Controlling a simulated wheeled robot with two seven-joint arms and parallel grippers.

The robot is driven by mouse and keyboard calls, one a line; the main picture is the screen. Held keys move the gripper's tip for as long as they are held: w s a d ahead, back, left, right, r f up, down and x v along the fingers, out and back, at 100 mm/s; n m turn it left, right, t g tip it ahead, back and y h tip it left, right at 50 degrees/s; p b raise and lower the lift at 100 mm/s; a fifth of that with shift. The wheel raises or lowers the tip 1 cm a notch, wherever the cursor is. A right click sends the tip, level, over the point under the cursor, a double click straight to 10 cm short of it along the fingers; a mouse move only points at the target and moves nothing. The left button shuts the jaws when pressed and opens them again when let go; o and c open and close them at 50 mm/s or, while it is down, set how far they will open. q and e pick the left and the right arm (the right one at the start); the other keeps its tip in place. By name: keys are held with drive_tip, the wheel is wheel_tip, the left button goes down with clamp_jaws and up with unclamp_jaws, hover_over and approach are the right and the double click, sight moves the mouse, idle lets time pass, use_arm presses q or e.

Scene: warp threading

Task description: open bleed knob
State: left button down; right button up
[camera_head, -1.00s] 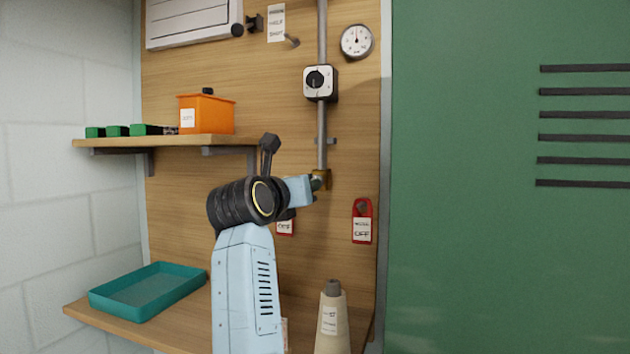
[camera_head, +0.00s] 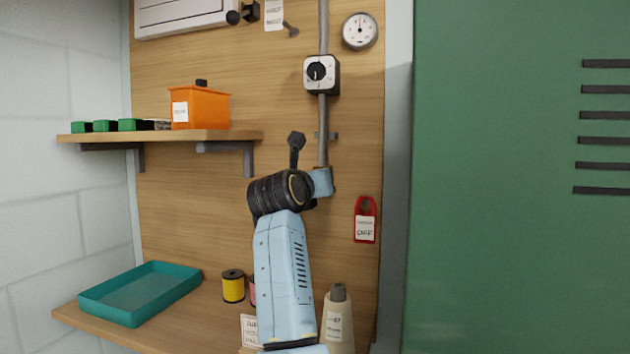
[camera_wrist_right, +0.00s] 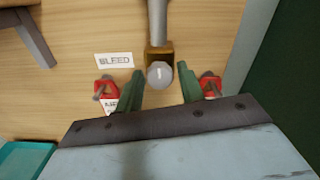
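The bleed knob (camera_wrist_right: 160,75) is a round grey knob with a pale line pointing up. It sits on a brass block (camera_wrist_right: 159,55) at the lower end of a grey pipe (camera_head: 323,135), beside a BLEED label (camera_wrist_right: 115,60). My right gripper (camera_wrist_right: 161,73) is open, with its green fingers on either side of the knob; a gap shows on both sides. In the head view my right gripper (camera_head: 322,182) covers the knob and block. My left gripper is in neither current view.
Red tags (camera_head: 365,220) hang on the wooden panel either side of the knob. A switch box (camera_head: 321,74) and gauge (camera_head: 360,31) are above. A teal tray (camera_head: 140,292), yellow spool (camera_head: 233,287) and bottle (camera_head: 338,318) stand on the lower shelf.

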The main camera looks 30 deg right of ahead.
drive_tip(key=c, duration=0.6)
drive_tip(key=shift+c, duration=0.2)
